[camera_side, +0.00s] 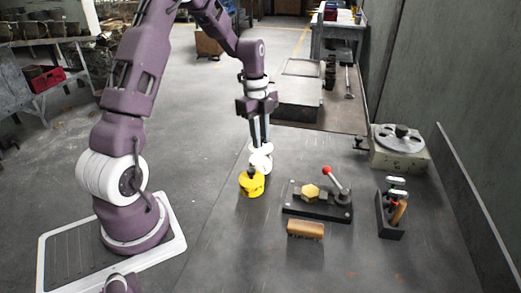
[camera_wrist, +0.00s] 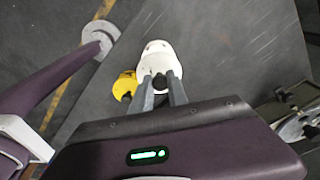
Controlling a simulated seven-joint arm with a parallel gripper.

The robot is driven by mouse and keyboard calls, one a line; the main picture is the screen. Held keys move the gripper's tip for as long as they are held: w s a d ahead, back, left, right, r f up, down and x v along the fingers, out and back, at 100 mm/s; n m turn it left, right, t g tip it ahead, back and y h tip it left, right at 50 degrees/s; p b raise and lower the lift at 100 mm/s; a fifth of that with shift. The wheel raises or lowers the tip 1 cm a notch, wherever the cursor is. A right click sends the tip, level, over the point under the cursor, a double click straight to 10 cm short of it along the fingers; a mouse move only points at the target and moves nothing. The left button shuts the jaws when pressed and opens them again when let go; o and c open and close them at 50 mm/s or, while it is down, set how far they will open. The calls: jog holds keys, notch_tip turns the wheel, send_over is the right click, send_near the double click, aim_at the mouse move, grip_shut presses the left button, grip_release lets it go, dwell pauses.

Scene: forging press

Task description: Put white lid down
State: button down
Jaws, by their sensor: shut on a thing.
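The white lid (camera_wrist: 160,64) is at my fingertips in the wrist view, with a dark part between the fingers. In the side view a white rounded shape (camera_side: 261,161) sits just below my gripper (camera_side: 260,145), with more white between the fingertips. I cannot tell whether this is the lid alone or the lid over another white piece. My gripper (camera_wrist: 160,82) is shut on the lid and points down. A yellow round container (camera_side: 251,184) stands close beside the white shape, toward the camera; it also shows in the wrist view (camera_wrist: 125,86).
A black fixture (camera_side: 318,205) with a red-knobbed lever and a yellow hexagonal piece is to the right. A wooden block (camera_side: 305,229) lies in front of it. A black tool holder (camera_side: 390,216) and a grey machine (camera_side: 399,154) stand further right. The front table surface is clear.

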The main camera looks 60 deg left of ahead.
jog(key=r, duration=0.4)
jog(key=shift+s+d+r, duration=0.2)
jog(key=shift+d+r, duration=0.05)
jog(key=shift+r, duration=0.15)
jog(key=s+d+f+m+g, duration=0.1)
jog(key=s+d+f+m, duration=0.2)
jog(key=s+d+m, duration=1.25)
jog(key=a+f, duration=0.1)
jog(key=f, duration=0.2)
jog(key=w+a+f+m, duration=0.1)
jog(key=f, duration=0.2)
jog(key=a+f+m, duration=0.1)
jog(key=f, duration=0.2)
jog(key=shift+w+a+m+y, duration=0.1)
jog(key=shift+w+m+y, duration=0.15)
jog(key=shift+w+y, duration=0.1)
jog(key=shift+f, duration=0.2)
jog(key=shift+f, duration=0.1)
jog(key=c, duration=1.3)
grip_release()
